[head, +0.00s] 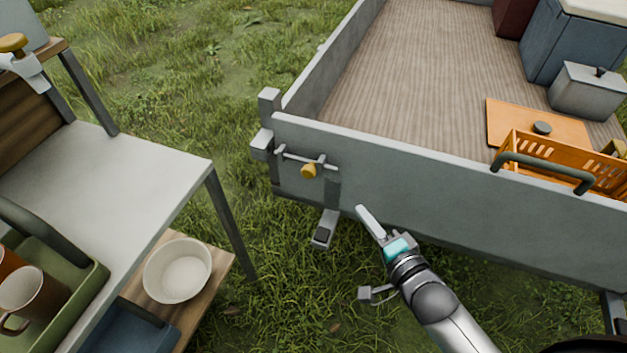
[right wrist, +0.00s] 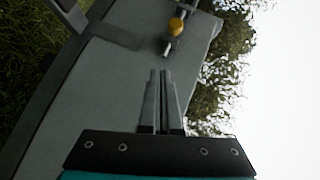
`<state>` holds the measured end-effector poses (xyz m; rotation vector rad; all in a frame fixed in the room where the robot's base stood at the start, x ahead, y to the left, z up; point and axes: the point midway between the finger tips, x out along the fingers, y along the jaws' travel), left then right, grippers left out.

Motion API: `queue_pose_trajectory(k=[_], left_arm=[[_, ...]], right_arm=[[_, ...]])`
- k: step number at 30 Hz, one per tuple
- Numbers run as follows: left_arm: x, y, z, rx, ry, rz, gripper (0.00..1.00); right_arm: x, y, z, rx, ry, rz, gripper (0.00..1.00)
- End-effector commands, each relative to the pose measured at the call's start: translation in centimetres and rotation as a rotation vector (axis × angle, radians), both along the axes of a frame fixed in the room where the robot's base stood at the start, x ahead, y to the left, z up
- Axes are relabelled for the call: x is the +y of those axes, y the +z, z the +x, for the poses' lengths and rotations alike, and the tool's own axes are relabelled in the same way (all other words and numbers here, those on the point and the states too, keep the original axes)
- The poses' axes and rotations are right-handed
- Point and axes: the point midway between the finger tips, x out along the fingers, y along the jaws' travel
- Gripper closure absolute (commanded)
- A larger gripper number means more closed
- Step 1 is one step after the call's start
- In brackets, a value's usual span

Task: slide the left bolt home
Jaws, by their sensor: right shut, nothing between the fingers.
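The left bolt (head: 294,157) is a thin grey rod on the outer face of the trailer's grey tailgate (head: 420,185), near its left corner, with a yellow knob (head: 308,170) hanging below it. Its left end lies close to the corner post (head: 264,145); I cannot tell whether it enters the post. My right gripper (head: 362,210) is shut and empty, below and right of the knob, apart from it. In the right wrist view the shut fingertips (right wrist: 160,74) point toward the bolt's rod end and the yellow knob (right wrist: 176,24). My left gripper is not in view.
A grey table (head: 110,185) stands at left, with a green tray (head: 90,290) holding brown mugs. A white bowl (head: 178,270) sits on a lower wooden shelf. An orange crate (head: 515,150) and a metal box (head: 588,92) lie on the trailer bed. Grass fills the gap between.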

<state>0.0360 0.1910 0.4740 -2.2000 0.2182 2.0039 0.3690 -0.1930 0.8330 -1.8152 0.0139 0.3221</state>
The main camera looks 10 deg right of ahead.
Motion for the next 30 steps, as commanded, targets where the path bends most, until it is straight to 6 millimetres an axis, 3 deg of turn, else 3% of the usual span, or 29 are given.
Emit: queue_pose_trajectory(k=[5, 17, 23, 30], left_arm=[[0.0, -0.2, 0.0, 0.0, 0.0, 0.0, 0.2], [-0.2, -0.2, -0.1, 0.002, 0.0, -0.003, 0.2], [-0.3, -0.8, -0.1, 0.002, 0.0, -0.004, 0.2], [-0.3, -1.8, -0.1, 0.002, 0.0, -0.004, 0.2]], right_arm=[[0.2, 1.7, 0.3, -0.034, 0.0, 0.054, 1.0], [0.3, 1.7, 0.6, -0.035, -0.001, 0.057, 1.0], [0.6, 1.3, 2.5, -0.038, -0.001, 0.056, 1.0], [1.2, 0.6, 6.1, -0.038, 0.0, 0.055, 1.0]])
